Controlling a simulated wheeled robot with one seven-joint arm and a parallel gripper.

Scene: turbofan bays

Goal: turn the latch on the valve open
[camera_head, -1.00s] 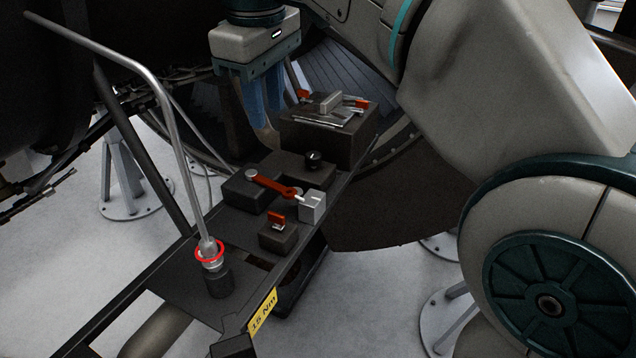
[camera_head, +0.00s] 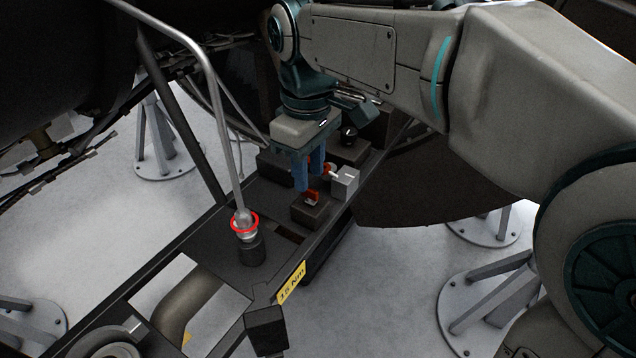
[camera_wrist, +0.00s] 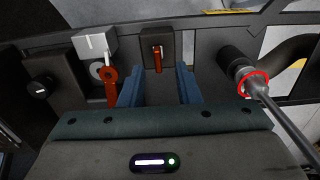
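A small dark block (camera_head: 309,214) carries a short red latch (camera_head: 313,196). In the wrist view the latch (camera_wrist: 157,56) stands along the picture's vertical on the block (camera_wrist: 172,40). A longer red lever (camera_wrist: 110,88) with a round pale pivot sits beside a light grey block (camera_wrist: 95,43); the frames do not show which red part belongs to the valve. My gripper (camera_head: 309,181) points down just behind and above the small block. Its blue fingers (camera_wrist: 160,88) are apart with nothing between them, and the latch lies just beyond the tips. In the head view the fingers hide most of the lever.
A black knob (camera_wrist: 40,88) sits on a dark block left of the lever in the wrist view. A red-ringed fitting (camera_head: 245,222) with a long grey bent pipe (camera_head: 222,110) rises left of the small block. A yellow "15 Nm" label (camera_head: 291,283) marks the shelf edge.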

